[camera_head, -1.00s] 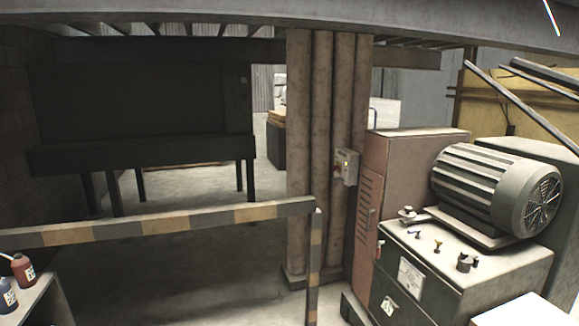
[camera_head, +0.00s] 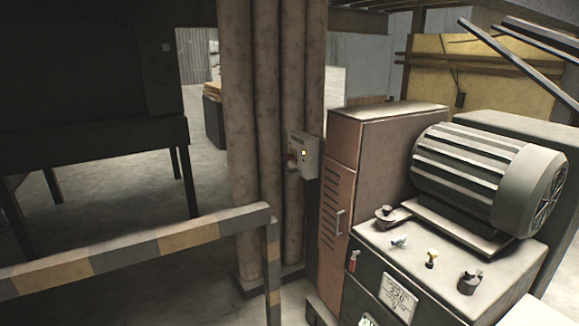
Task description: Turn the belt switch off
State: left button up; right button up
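A small light grey switch box (camera_head: 304,155) is fixed to the right side of the brown vertical pipes, left of the brown cabinet. Neither of my grippers shows in the head view.
A striped barrier rail (camera_head: 130,250) crosses the lower left, ending at a post in front of the pipes (camera_head: 262,130). A brown cabinet (camera_head: 345,190) and a machine with a large grey motor (camera_head: 475,175) stand at the right. Bare floor shows behind the rail.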

aim_at(287, 157)
jog(key=i+j, duration=0.25)
jog(key=i, duration=0.15)
jog(key=i+j+u, duration=0.1)
jog(key=i+j, duration=0.15)
jog(key=i, duration=0.15)
jog(key=i+j, duration=0.25)
jog(key=i, duration=0.2)
jog(key=i+j, duration=0.2)
jog(key=i, duration=0.2)
jog(key=u, duration=0.05)
